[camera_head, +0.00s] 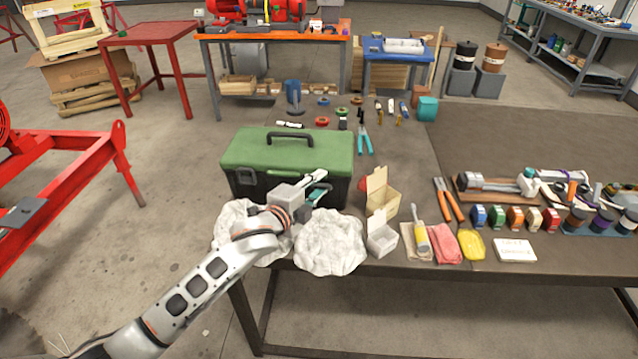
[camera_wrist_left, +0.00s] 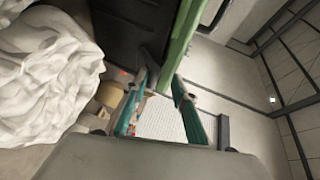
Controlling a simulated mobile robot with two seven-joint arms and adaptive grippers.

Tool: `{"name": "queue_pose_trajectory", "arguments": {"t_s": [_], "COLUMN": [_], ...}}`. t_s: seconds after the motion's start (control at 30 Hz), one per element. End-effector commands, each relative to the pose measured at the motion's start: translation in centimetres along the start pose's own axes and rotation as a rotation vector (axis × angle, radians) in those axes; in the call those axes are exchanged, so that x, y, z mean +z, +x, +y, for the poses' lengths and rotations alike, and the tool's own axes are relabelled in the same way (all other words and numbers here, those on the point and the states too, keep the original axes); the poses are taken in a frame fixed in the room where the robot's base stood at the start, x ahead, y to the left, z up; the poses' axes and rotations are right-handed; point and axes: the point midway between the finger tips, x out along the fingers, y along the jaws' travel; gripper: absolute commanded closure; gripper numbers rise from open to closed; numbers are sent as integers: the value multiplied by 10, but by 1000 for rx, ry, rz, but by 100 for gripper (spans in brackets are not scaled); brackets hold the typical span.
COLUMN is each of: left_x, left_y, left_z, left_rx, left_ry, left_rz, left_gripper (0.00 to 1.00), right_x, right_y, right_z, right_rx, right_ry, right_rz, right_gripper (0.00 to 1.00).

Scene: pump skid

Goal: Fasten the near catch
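A toolbox with a green lid (camera_head: 288,149) and black body stands on the table, its lid down. A grey catch (camera_head: 245,177) shows at the left of its front. My left gripper (camera_head: 320,187) is at the right part of the front and hides what is behind it. In the left wrist view the gripper (camera_wrist_left: 158,88) has its two teal fingers apart, with nothing visibly held. A dark tab (camera_wrist_left: 150,60), perhaps a catch, sticks out by the green lid edge (camera_wrist_left: 181,45) just beyond the fingertips. I cannot tell whether it is fastened. My right gripper is not in view.
White crumpled cloths (camera_head: 330,243) lie before the toolbox, close under my left arm. An open cardboard box (camera_head: 381,194) and a small white box (camera_head: 381,236) stand to the right. Pliers (camera_head: 364,138) and other tools lie behind.

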Motion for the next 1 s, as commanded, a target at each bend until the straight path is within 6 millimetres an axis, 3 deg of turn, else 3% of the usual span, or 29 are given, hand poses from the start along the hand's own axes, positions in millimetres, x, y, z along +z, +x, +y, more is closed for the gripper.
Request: {"name": "queue_pose_trajectory", "arguments": {"t_s": [0.37,0.4,0.5,1.0], "left_x": [-1,-1,-1,2], "left_y": [8,8,8,12], "left_z": [0,0,0,-7], "left_rx": [-1,-1,-1,92], "left_ry": [-2,-2,-2,-40], "left_rz": [2,2,2,-3], "left_gripper": [73,75,100,100], "right_x": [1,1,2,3], "right_y": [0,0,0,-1], "right_z": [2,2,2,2], "right_rx": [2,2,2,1], "right_ry": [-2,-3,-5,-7], "right_rz": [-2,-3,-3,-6], "right_gripper": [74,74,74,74]}}
